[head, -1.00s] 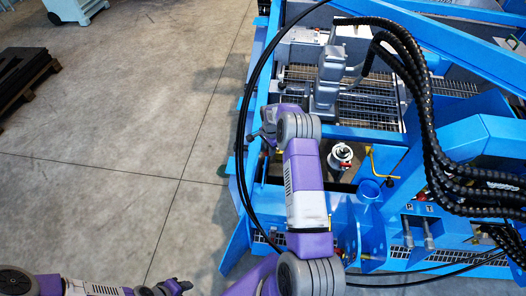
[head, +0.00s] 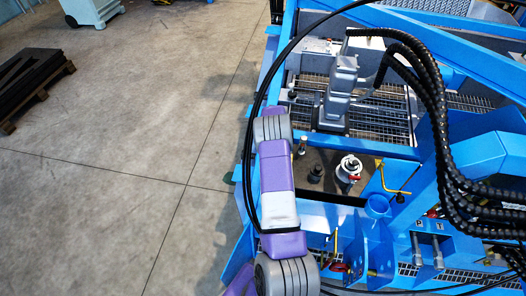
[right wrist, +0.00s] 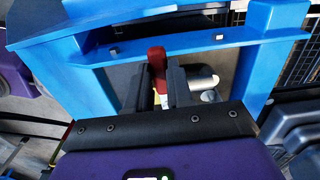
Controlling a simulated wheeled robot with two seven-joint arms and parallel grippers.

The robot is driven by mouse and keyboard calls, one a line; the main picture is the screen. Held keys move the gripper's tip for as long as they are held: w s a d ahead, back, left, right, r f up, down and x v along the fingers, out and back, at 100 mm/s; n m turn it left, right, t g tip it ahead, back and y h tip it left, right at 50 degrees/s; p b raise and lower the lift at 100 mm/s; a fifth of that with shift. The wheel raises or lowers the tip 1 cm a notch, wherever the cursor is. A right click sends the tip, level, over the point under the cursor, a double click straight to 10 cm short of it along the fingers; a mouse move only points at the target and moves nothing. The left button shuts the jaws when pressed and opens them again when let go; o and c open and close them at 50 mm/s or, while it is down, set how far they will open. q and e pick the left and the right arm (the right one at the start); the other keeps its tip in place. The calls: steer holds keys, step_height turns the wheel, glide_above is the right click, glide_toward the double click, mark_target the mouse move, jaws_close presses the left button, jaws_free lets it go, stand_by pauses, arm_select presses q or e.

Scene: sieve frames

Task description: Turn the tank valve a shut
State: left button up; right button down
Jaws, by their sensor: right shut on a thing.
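A red valve handle (right wrist: 157,58) shows in the right wrist view, between the two dark fingers of my right gripper (right wrist: 159,84). The gripper is shut on it. The handle stands in an opening of a blue frame (right wrist: 205,40). A pale round metal part (right wrist: 204,80) sits just right of the fingers. In the head view my right arm covers the right gripper and the handle. My left gripper is in neither current view. I cannot tell from a label which valve this is.
In the head view, a white and red fitting (head: 349,168) and a yellow bent handle (head: 391,183) stand right of my arm. Black hoses (head: 436,120) arch over the blue machine (head: 480,152). Open concrete floor (head: 140,130) lies to the left.

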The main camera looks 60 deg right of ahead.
steer(key=shift+d, duration=0.1)
steer(key=shift+w, duration=0.1)
stand_by(0.4)
steer(key=c, duration=1)
jaws_free()
step_height(320, 180, up, 8)
steer(key=shift+f+p, duration=0.15)
steer(key=shift+p, duration=1.05)
